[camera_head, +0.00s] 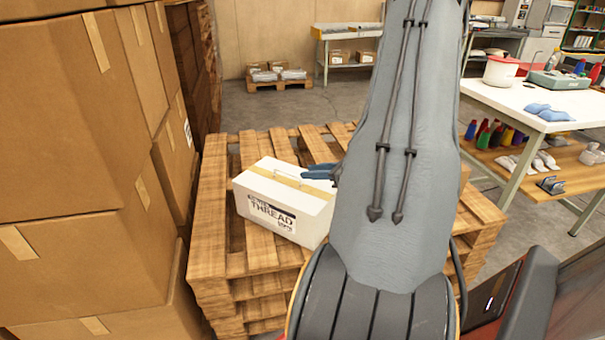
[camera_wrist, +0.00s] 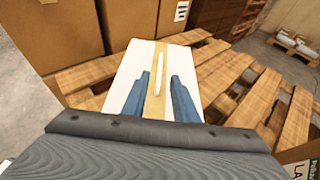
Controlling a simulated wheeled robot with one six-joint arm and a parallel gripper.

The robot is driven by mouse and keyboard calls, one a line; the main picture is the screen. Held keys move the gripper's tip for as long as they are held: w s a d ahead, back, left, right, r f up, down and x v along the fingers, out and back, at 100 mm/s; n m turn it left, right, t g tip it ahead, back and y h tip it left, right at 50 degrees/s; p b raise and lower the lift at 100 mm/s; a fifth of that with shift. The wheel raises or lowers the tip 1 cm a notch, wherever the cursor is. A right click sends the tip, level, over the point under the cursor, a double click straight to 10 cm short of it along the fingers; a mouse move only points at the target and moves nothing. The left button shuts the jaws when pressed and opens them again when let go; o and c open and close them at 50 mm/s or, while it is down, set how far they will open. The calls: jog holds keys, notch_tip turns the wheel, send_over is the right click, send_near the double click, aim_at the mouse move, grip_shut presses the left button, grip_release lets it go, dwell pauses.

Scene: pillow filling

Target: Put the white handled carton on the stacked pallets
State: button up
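The white handled carton (camera_head: 285,202), with a "THREAD" label and a tan tape strip, appears to rest on the top slats of the stacked pallets (camera_head: 225,185). In the wrist view the carton (camera_wrist: 132,72) shows its top, with a pale handle (camera_wrist: 158,75) along the tape. My gripper (camera_head: 318,172) is over the carton's top. In the wrist view the two blue fingers of my gripper (camera_wrist: 164,85) stand apart on either side of the handle, with gaps showing. The arm hides the right part of the pallets.
Tall stacks of brown cartons (camera_head: 70,120) stand close on the left. A white-topped table (camera_head: 545,105) with a lower shelf of bottles is at right. A low pallet with bags (camera_head: 278,82) lies at the back. Another labelled carton (camera_wrist: 303,168) shows at the wrist view's lower right.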

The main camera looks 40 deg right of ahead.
jog(key=shift+s+d+r, duration=0.1)
jog(key=shift+s+r, duration=0.1)
jog(key=shift+s, duration=0.25)
jog(key=a+r+n+g+y, duration=0.2)
jog(key=a+n+g, duration=0.3)
jog(key=a, duration=0.7)
jog(key=a+r+n+g+y, duration=0.25)
jog(key=a+n, duration=0.45)
jog(key=a, duration=0.6)
jog(key=s+a+r+n+g+h, duration=0.4)
jog(key=s+a+n+h, duration=0.3)
jog(key=s+a+n, duration=0.6)
jog(key=n+g, duration=0.1)
jog(key=n, duration=0.6)
jog(key=shift+n+g, duration=0.35)
jog(key=shift+n, duration=0.05)
jog(key=shift+h, duration=0.25)
jog(key=shift+a+r+n+p, duration=0.15)
jog(key=shift+a+r+p, duration=0.15)
jog(key=shift+a+p, duration=0.2)
jog(key=shift+a+r+n+p, duration=0.15)
jog(key=shift+a+r+p, duration=0.1)
jog(key=shift+a+p, duration=0.2)
